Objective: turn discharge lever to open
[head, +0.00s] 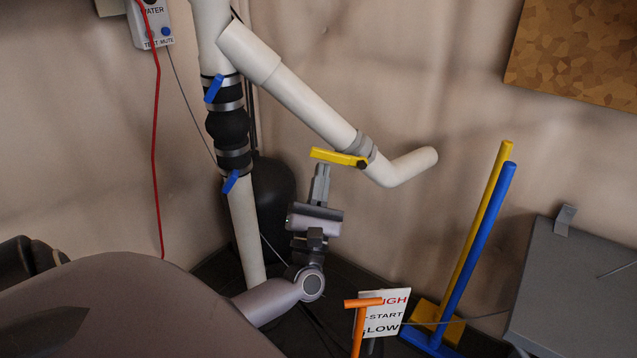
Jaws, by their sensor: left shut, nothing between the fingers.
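The discharge lever is a yellow handle (338,157) on a grey collar around the white slanting pipe (300,100). It points left from its dark pivot, nearly level and across the pipe's slope. My left gripper (321,168) is shut and empty, with its fingers pointing up just below the lever. From this view I cannot tell whether the fingertips touch the lever. My left arm comes in from the lower left. My right gripper does not show.
A vertical white pipe (245,225) with a black coupling (230,127) and blue handles stands left. A HIGH-START-LOW sign (388,313) with an orange handle (364,302) is below. Yellow and blue upright poles (487,235) and a grey box (575,285) stand right. A red cord (155,140) hangs left.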

